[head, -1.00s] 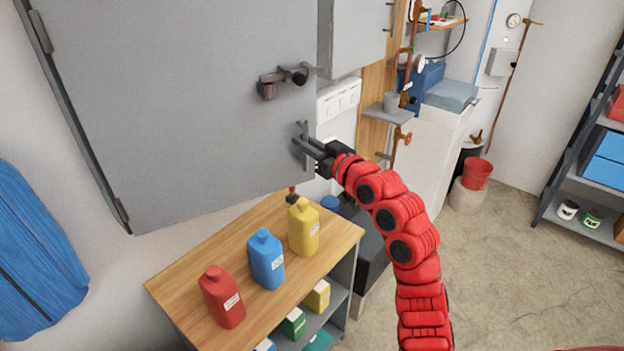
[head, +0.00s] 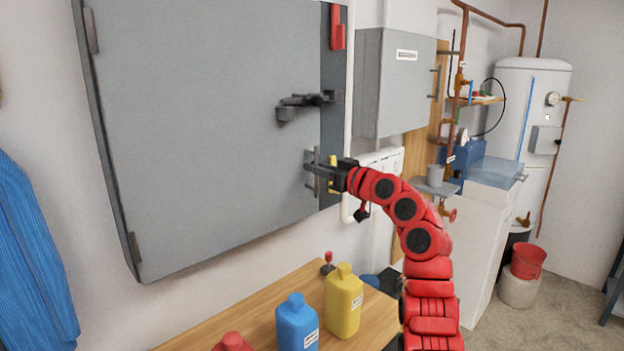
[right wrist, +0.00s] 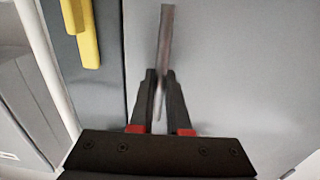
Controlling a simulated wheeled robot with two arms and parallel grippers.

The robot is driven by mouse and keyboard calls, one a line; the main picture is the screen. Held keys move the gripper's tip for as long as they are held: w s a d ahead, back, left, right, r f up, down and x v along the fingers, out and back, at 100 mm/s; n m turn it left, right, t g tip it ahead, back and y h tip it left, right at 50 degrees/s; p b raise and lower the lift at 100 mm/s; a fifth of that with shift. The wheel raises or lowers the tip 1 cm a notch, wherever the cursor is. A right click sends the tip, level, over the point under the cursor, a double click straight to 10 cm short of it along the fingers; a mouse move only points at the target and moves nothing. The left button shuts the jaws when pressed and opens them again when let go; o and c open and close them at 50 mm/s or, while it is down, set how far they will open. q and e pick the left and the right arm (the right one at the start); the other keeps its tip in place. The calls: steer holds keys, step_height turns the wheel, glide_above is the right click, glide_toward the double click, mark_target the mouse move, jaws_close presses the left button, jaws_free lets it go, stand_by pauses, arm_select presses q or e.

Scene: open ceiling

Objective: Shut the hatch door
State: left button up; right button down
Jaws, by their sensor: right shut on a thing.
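The hatch door (head: 205,120) is a large flat grey panel on the wall, with hinges along its left edge in the head view. It also fills the right of the right wrist view (right wrist: 240,70). A dark latch (head: 305,101) sits near its right edge. Below the latch is an upright metal pull handle (head: 313,165). My right gripper (head: 325,173) is shut on this handle, which shows as a thin bar between the fingers in the right wrist view (right wrist: 165,40). Whether a small gap remains at the door's edge I cannot tell. My left gripper is out of view.
A darker grey strip (head: 331,80) beside the door carries a red handle (head: 337,27) and a yellow handle (right wrist: 84,35). A grey wall cabinet (head: 395,85) is to the right. Yellow (head: 343,300), blue (head: 297,325) and red (head: 232,343) bottles stand on the wooden bench (head: 270,308) below.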

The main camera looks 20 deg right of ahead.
steer(key=shift+w+a+f, duration=0.1)
steer(key=shift+w, duration=0.2)
steer(key=shift+r, duration=0.25)
steer(key=shift+a, duration=0.1)
steer(key=c, duration=1.3)
jaws_free()
steer(key=shift+c, duration=0.2)
steer(key=o, duration=0.5)
steer(key=shift+w+a+f, duration=0.1)
steer(key=shift+w+f, duration=0.05)
steer(key=shift+w, duration=0.15)
steer(key=shift+c, duration=0.2)
steer(key=b+v, duration=0.2)
steer(key=v, duration=1.5)
steer(key=shift+s, duration=0.25)
